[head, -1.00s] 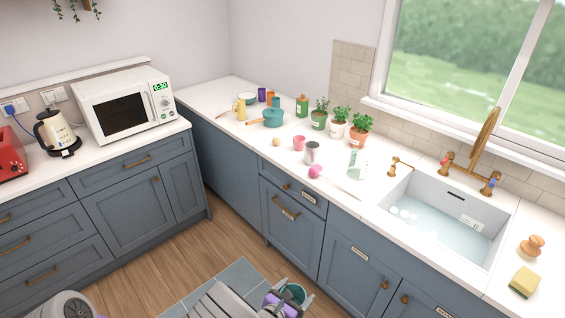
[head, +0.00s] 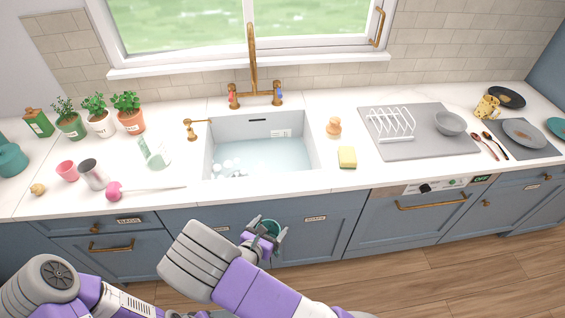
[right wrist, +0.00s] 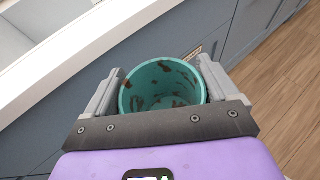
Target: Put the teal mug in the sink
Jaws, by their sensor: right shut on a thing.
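The teal mug (right wrist: 160,88) is between the fingers of my right gripper (right wrist: 157,92), which is shut on it. Brown stains show inside the mug in the right wrist view. In the head view the mug (head: 271,227) and the right gripper (head: 265,232) are in front of the cabinet doors, below the counter edge. The white sink (head: 312,150) is set in the counter beyond and above them. It holds pale blue water with some suds at the left. The left gripper does not show.
A brass tap (head: 253,90) stands behind the sink. A yellow sponge (head: 347,157) and a wooden brush (head: 334,127) lie right of it. A spray bottle (head: 153,152), metal cup (head: 93,174) and pink plunger-like item (head: 114,190) are left. A drying rack (head: 390,124) stands further right.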

